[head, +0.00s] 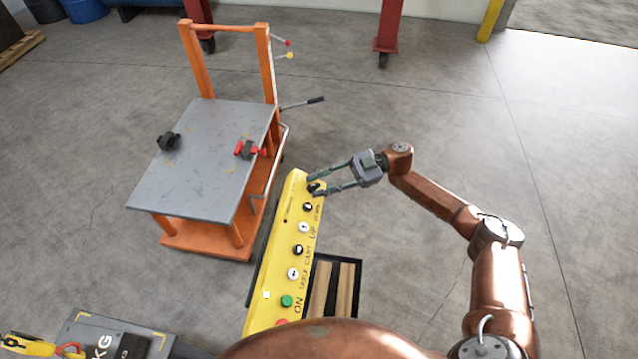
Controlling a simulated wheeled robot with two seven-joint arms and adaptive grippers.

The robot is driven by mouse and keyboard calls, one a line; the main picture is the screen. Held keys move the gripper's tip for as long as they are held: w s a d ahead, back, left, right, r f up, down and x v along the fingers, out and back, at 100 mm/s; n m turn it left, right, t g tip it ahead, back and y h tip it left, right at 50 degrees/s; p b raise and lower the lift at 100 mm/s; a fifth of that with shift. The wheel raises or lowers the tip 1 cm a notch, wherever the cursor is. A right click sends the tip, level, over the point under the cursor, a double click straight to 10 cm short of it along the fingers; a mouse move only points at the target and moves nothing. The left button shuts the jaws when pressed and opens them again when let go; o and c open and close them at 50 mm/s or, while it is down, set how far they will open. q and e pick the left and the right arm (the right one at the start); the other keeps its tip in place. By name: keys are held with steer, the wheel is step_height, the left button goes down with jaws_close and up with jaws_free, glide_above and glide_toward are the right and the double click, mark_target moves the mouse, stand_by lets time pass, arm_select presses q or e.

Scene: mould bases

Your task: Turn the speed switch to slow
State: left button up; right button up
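A long yellow control panel (277,240) stands in the middle, with a row of knobs and buttons along its top face. A black knob (315,187) sits at its far end; I take it to be the speed switch, but its lettering and pointer are too small to read. My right gripper (312,188) is at this knob, with its two fingers parted on either side of it. I cannot tell whether the fingers touch the knob. My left gripper is not in view.
An orange cart (205,240) with a grey top (200,190) stands left of the panel, with black and red clamps on it. A wooden-slatted pallet (345,290) lies right of the panel. A grey KG-marked unit (110,340) is at lower left. Floor on the right is clear.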

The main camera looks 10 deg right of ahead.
steer(key=shift+d, duration=0.1)
steer(key=w+d, duration=0.2)
steer(key=d, duration=0.9)
steer(key=shift+d, duration=0.35)
